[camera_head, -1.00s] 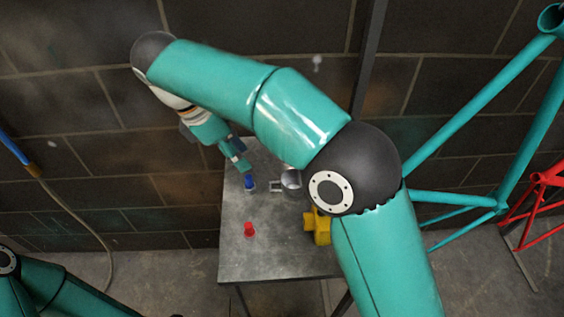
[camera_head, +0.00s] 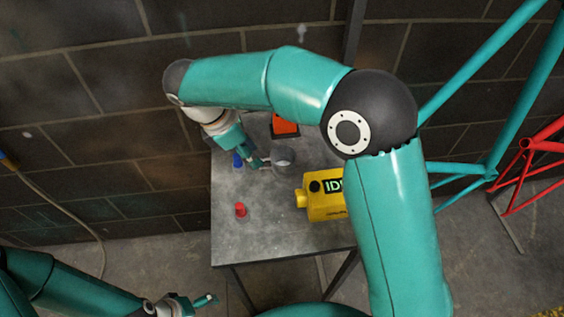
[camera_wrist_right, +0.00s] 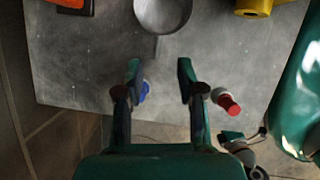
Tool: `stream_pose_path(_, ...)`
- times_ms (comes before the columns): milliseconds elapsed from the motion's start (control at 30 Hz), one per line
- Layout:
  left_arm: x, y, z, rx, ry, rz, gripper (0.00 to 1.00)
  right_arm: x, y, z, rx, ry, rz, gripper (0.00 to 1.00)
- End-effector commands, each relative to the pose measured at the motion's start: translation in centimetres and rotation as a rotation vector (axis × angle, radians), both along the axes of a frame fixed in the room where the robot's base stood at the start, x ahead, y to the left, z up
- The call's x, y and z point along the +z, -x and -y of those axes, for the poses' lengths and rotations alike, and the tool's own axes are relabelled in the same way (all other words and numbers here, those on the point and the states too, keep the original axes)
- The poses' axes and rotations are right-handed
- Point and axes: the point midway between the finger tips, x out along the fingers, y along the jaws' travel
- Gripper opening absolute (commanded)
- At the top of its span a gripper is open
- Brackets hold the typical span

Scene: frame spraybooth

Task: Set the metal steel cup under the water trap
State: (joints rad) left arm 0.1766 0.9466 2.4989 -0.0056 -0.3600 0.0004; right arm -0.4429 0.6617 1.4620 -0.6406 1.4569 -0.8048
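The metal steel cup (camera_head: 284,161) stands upright on the grey metal table. In the right wrist view the cup (camera_wrist_right: 163,14) is at the top edge, partly cut off, with its handle pointing toward my right gripper. My right gripper (camera_head: 258,163) is beside the cup on its handle side. In the wrist view its fingers (camera_wrist_right: 160,74) are apart with nothing clearly held; the handle lies just ahead of the gap. My left gripper (camera_head: 205,301) is low in the head view, away from the table; its opening is unclear. I cannot make out the water trap.
On the table (camera_head: 270,225) are a blue item (camera_head: 237,160), a red item (camera_head: 240,210), a yellow container (camera_head: 325,203) and an orange-and-black item (camera_head: 285,125). A brick wall stands behind. A teal tube frame (camera_head: 462,176) is at the right.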

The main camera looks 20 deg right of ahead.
Motion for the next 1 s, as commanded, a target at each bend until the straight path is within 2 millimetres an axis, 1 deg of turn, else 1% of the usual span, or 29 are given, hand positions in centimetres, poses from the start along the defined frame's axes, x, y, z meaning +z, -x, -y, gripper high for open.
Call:
stream_pose_path(167,0.5,0.0,0.0,0.0,0.0,0.0,1.0,-1.7,-0.2,0.7,0.001,0.002,-0.004,0.38)
stream_pose_path(300,0.7,0.0,0.0,0.0,0.0,0.0,1.0,-3.7,-0.3,1.4,0.0,0.002,-0.003,0.38)
stream_pose_path(400,0.7,0.0,0.0,0.0,0.0,0.0,1.0,-4.5,-0.3,1.7,0.001,0.001,-0.003,0.38)
stream_pose_path(667,0.7,0.0,0.0,0.0,0.0,0.0,1.0,-4.8,-0.3,1.8,0.001,0.0,0.001,0.38)
stream_pose_path(767,0.7,0.0,0.0,0.0,0.0,0.0,1.0,-4.8,-0.3,1.7,0.002,0.0,0.0,0.23)
stream_pose_path(900,0.7,0.0,0.0,0.0,0.0,0.0,1.0,-4.8,-0.3,1.7,0.002,0.0,0.0,0.0)
stream_pose_path(1000,0.7,0.0,0.0,0.0,0.0,0.0,1.0,-4.8,-0.3,1.7,0.002,0.0,0.0,0.0)
